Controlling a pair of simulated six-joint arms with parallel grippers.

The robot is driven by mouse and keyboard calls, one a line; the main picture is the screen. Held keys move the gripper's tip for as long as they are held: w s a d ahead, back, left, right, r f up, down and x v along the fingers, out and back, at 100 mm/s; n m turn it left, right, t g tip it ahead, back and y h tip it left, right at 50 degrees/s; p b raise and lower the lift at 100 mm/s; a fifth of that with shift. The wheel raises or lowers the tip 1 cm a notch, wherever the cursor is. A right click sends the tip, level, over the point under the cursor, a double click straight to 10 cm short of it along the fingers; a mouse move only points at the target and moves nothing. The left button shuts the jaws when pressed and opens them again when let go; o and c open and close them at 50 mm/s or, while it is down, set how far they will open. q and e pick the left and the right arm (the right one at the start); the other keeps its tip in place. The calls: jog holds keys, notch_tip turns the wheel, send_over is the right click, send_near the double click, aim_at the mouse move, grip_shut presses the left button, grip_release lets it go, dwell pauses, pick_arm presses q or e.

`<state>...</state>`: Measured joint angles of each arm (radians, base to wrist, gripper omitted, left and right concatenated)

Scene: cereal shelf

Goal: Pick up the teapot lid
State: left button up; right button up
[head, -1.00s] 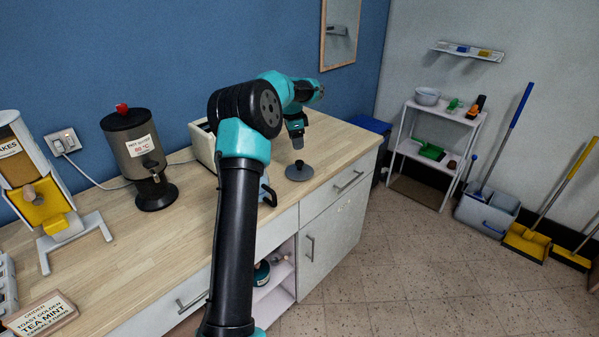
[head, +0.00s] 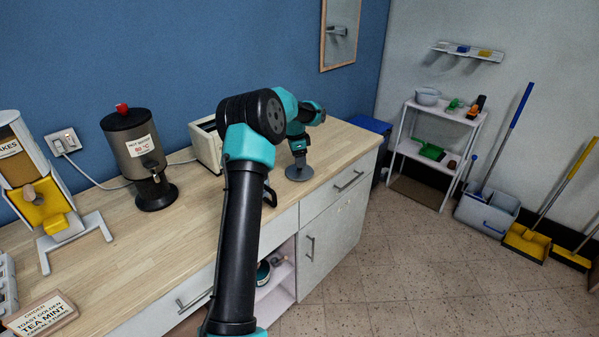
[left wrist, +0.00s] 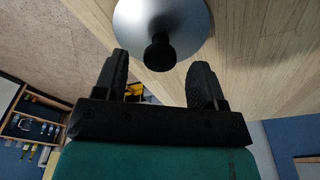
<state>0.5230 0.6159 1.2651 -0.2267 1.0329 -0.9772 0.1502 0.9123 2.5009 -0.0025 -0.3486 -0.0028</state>
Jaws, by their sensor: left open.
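The teapot lid is a round grey metal disc with a black knob. In the head view the lid (head: 299,174) lies on the wooden counter near its front right edge. My left gripper (head: 299,160) is right above it, pointing down. In the left wrist view the lid (left wrist: 140,18) is at the top, and its knob (left wrist: 160,53) stands just beyond the open fingertips, roughly between them. My left gripper (left wrist: 158,75) is open and holds nothing. My right gripper does not show.
A toaster (head: 206,146) stands behind my left arm. A hot water dispenser (head: 139,160) and a cereal dispenser (head: 35,180) stand at the left. An order sign (head: 42,315) lies at the front left. The counter's left middle is clear. A shelf rack (head: 432,150) stands apart at the right.

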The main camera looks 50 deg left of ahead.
pick_arm(q)
jog(key=shift+w+d+f, duration=0.1)
jog(key=shift+f, duration=1.1)
jog(key=c, duration=1)
jog(key=shift+r, duration=0.15)
jog(key=shift+r, duration=1.4)
jog(key=shift+d+r, duration=0.1)
jog(key=shift+r, duration=0.15)
jog(key=s+d+r, duration=0.1)
jog(key=s+d, duration=0.9)
jog(key=d, duration=0.1)
jog(key=shift+s+d+r, duration=0.2)
jog(key=shift+s+d, duration=0.1)
jog(key=shift+d, duration=0.1)
